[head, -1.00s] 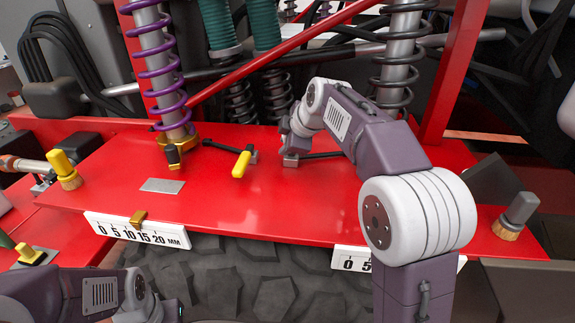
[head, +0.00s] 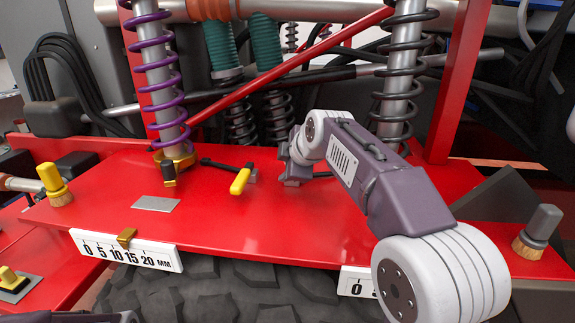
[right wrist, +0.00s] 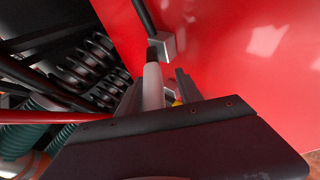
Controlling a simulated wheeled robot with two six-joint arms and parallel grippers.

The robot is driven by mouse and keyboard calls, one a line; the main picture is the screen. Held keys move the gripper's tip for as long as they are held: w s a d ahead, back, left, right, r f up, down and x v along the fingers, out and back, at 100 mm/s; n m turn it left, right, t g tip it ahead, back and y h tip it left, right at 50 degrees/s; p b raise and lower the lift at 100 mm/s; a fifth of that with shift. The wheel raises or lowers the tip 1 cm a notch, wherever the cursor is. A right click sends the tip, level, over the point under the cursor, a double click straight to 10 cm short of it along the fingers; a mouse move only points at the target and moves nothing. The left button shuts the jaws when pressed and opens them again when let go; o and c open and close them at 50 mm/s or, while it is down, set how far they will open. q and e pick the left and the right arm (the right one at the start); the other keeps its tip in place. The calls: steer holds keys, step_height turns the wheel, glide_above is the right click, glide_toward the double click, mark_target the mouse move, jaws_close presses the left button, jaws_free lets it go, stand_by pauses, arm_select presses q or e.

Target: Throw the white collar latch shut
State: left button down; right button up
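The white collar latch handle (right wrist: 153,87) shows in the right wrist view, with a black rod (right wrist: 143,17) and a grey block (right wrist: 161,46) beyond it. My right gripper (right wrist: 160,88) has a finger on each side of the white handle. A gap shows between the handle and the right-hand finger, so the gripper looks open around it. In the head view my right gripper (head: 290,172) is low over the red deck and hides the white handle. My left gripper is out of view.
A yellow-handled latch (head: 240,181) lies just left of my right gripper on the red deck (head: 260,225). A purple spring (head: 157,75) and a dark spring (head: 400,75) stand behind. A red diagonal bar (head: 280,70) crosses above. The front deck is mostly clear.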

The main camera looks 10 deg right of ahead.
steer(key=shift+w, duration=0.2)
steer(key=shift+r, duration=0.1)
steer(key=shift+s+r, duration=0.2)
steer(key=a+v, duration=0.1)
steer(key=v, duration=0.7)
steer(key=shift+s+d+b, duration=0.25)
steer(key=shift+d+b, duration=0.05)
steer(key=shift+d, duration=0.15)
steer(key=shift+r, duration=0.1)
steer(key=shift+c, duration=0.3)
